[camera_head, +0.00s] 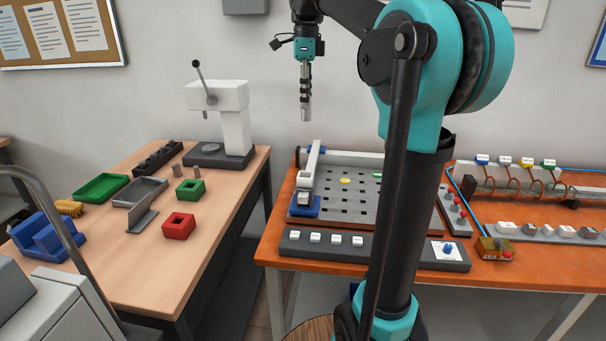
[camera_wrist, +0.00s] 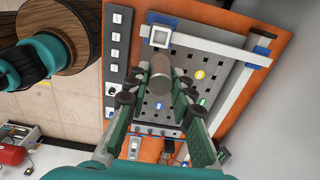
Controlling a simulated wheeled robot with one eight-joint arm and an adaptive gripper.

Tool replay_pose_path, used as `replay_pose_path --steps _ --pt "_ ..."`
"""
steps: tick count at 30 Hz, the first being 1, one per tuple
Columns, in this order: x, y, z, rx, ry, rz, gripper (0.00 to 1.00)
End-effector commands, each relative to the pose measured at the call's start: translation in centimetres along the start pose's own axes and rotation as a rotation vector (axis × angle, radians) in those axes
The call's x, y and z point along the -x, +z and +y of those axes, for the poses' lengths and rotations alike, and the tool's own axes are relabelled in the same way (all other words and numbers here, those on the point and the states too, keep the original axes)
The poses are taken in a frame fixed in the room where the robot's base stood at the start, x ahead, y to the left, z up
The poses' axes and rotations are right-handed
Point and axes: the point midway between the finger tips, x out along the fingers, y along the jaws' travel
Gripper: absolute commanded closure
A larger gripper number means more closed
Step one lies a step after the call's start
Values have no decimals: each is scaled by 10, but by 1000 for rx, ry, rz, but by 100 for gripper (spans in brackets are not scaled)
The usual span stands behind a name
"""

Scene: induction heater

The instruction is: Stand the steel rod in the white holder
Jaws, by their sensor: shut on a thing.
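The steel rod (camera_head: 305,108) is a short grey cylinder, held upright in the head view, high above the orange table. My gripper (camera_head: 305,86) is shut on it. In the wrist view the rod (camera_wrist: 161,76) shows end-on between the fingers of my gripper (camera_wrist: 155,94). The white holder (camera_wrist: 159,37) is a square, open-topped white frame near the blue end of a pale bar. It lies beyond the rod in the wrist view. In the head view the holder (camera_head: 304,197) stands at the perforated plate's front left corner. The rod is apart from it.
The perforated plate (camera_head: 345,207) lies on the orange table behind a dark switch strip (camera_head: 330,245). A wooden table at left bears a white press (camera_head: 235,128), a red block (camera_head: 179,226), green blocks and trays. Coiled wiring (camera_head: 510,180) stands at right.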

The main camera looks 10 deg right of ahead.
Motion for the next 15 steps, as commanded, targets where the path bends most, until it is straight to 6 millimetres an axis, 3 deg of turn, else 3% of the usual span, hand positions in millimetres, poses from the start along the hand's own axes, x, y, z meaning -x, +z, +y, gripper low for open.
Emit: replay_pose_path --steps 5,15 --pt "-24 0 0 0 0 0 100" --pt "-107 0 0 0 0 0 100"
